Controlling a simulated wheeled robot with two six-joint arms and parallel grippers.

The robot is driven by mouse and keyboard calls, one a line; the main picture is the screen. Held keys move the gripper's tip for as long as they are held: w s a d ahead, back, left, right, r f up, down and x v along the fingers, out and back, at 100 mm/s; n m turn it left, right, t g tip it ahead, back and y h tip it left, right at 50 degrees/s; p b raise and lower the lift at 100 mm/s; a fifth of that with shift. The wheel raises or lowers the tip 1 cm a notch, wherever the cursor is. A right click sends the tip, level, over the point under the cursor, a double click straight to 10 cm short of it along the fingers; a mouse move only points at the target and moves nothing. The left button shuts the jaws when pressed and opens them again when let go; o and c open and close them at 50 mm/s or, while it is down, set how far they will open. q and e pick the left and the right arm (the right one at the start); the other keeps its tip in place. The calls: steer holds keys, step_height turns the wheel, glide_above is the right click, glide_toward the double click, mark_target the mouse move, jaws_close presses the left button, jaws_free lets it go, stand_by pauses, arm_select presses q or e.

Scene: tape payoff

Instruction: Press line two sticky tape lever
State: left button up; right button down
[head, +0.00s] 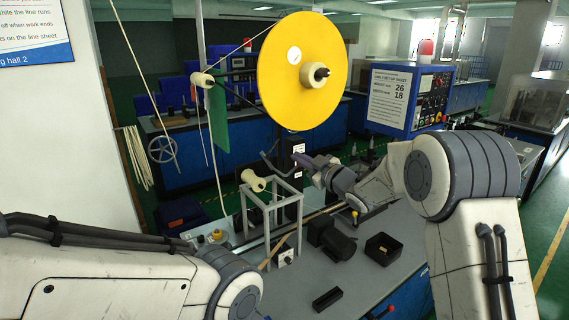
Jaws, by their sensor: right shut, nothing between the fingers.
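A large yellow reel disc (275,62) with a cream hub stands upright above the bench. Below it is a dark upright post (293,208) with small white labels. A thin grey bent lever (268,162) sticks out to the left of this post; I cannot tell for sure that it is the sticky tape lever. My right gripper (299,160) is shut and empty, in front of the post and just right of the lever. I cannot tell whether it touches the lever. My left arm shows at the lower left, but its gripper is out of view.
A grey frame (272,215) with a cream spool (253,180) stands below the reel. A dark motor (332,240), a black square tray (383,248) and a small black block (327,299) are on the grey bench. A blue control cabinet (425,95) carries a setup sheet (389,98).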

steer(key=shift+w+d+f, duration=0.2)
steer(key=shift+d+f, duration=0.05)
steer(key=shift+b, duration=0.3)
stand_by(0.4)
step_height(320, 180, up, 4)
steer(key=a+p, duration=0.2)
steer(key=b+v, duration=0.4)
steer(key=v, duration=0.5)
steer(key=shift+s+d+f+b, duration=0.25)
steer(key=shift+d+f+b, duration=0.05)
steer(key=shift+d+b, duration=0.05)
